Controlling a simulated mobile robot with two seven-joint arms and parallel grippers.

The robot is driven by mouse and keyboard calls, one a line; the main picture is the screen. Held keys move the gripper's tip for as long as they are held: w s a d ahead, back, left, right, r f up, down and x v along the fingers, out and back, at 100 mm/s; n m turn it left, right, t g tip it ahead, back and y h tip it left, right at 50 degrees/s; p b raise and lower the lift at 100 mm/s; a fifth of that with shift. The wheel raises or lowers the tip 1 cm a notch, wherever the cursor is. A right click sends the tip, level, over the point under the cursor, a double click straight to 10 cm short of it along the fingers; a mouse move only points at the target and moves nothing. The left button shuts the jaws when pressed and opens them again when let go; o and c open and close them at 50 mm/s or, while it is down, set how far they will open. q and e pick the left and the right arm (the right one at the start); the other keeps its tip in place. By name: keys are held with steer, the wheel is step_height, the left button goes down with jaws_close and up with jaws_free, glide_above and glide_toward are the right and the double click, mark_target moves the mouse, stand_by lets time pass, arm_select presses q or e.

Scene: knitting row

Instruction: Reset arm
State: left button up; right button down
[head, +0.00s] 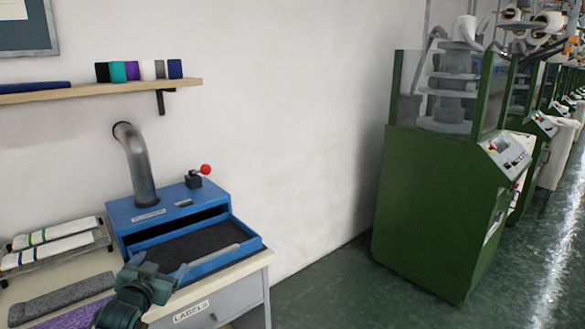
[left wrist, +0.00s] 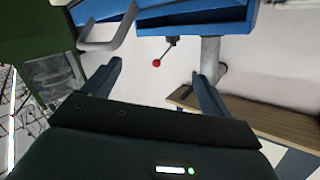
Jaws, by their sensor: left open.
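My left gripper (head: 148,278) is at the lower left of the head view, in front of the blue machine (head: 206,206) and over the table's front part. In the left wrist view its two fingers (left wrist: 158,90) stand wide apart with nothing between them. The blue machine (left wrist: 165,12) and its grey handle (left wrist: 106,32) show beyond the fingers there, in a picture that looks upside down. Its red knob (left wrist: 156,63) shows between the fingers. My right gripper is in neither view.
The table (head: 255,262) holds a rack of pale socks (head: 52,250), a grey folded knit (head: 62,297) and a purple one (head: 75,314). A wooden shelf (head: 120,89) with coloured rolls is on the wall. A green knitting machine (head: 430,210) stands right, with bare floor between.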

arm_select(q)
steer(key=s+d+f+g+h, duration=0.1)
steer(key=s+d+f+g, duration=0.1)
steer(key=s+d+f, duration=0.45)
steer(key=s+d+f+g+h, duration=0.1)
steer(key=s+d+f+h, duration=0.15)
steer(key=s+f, duration=0.65)
steer(key=s+d+f+g, duration=0.1)
steer(key=s+d, duration=0.3)
steer(key=s, duration=0.6)
steer(key=s+d+f+g, duration=0.1)
steer(key=s+d, duration=0.3)
steer(key=s, duration=0.5)
steer(key=shift+s+f+g+h, duration=0.3)
steer(key=shift+s+f+h, duration=0.05)
steer(key=shift+f, duration=0.15)
steer(key=shift+d, duration=0.1)
steer(key=shift+c, duration=0.6)
